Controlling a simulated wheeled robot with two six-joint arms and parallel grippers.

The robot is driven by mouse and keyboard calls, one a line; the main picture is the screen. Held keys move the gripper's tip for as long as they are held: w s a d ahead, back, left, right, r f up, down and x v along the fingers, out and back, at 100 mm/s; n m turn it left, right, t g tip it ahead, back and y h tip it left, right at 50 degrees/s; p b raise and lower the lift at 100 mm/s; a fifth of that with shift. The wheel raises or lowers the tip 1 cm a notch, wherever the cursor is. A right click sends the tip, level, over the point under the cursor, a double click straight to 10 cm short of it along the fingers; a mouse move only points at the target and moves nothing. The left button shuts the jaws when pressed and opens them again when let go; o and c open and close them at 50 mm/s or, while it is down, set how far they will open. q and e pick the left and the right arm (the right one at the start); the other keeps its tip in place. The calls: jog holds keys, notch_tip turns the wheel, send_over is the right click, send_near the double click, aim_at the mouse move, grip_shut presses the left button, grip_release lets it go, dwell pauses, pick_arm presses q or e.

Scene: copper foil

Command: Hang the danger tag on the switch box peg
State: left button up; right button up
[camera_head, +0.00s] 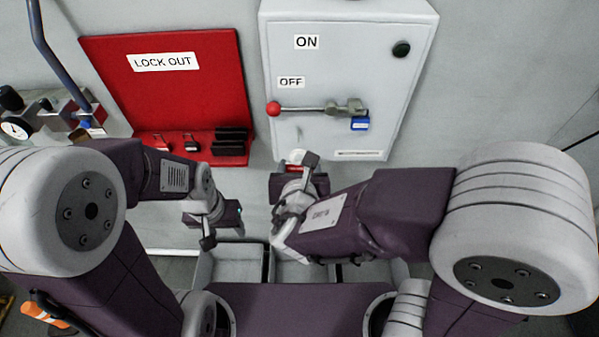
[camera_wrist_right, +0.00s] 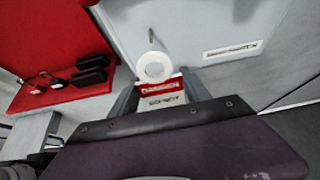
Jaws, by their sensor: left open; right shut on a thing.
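The danger tag (camera_wrist_right: 163,86) has a red band with white lettering and a white round top with a hole. My right gripper (camera_head: 297,172) is shut on its lower part, and the round top sticks out past the fingers. The tag also shows in the head view (camera_head: 296,155), partly hidden by the gripper. The switch box (camera_head: 345,60) is a light grey cabinet on the wall. Its small peg (camera_wrist_right: 151,37) appears just above the tag's hole in the right wrist view; I cannot tell the depth gap. My left gripper (camera_head: 208,224) is open and empty, low on the left.
A red lockout board (camera_head: 170,85) with padlocks (camera_head: 191,142) on its shelf hangs left of the box. The box has a red-knobbed lever (camera_head: 300,109) with a blue padlock (camera_head: 360,124). Open grey bins (camera_head: 236,262) lie below the grippers. A gauge (camera_head: 17,128) and pipes are far left.

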jog(key=shift+w+a, duration=0.15)
jog(key=shift+w, duration=0.5)
jog(key=w, duration=0.2)
jog(key=w+f+b, duration=0.1)
jog(key=w, duration=0.1)
jog(key=shift+w, duration=0.1)
jog(key=shift+w+b, duration=0.35)
jog(key=shift+w, duration=0.05)
jog(key=o, duration=1.4)
